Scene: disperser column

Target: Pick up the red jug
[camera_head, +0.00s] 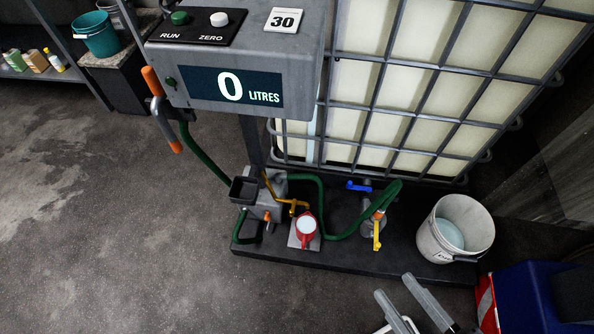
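The red jug (306,229) is small, with a pale round top. It stands on a light square plate (293,243) on the dark base platform, below the meter box. A yellow-handled tap (298,206) is close behind it. My gripper (408,290) is at the bottom right, its two grey fingers spread apart with nothing between them. It is to the right of the jug and nearer to me, well clear of it.
The white bucket (454,228) stands right of the jug on the platform (340,256). Green hoses (342,234) loop around the jug's right side. The caged tank (400,90) is behind, the meter box (240,75) overhangs. Floor at left is open. A blue box (520,297) is bottom right.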

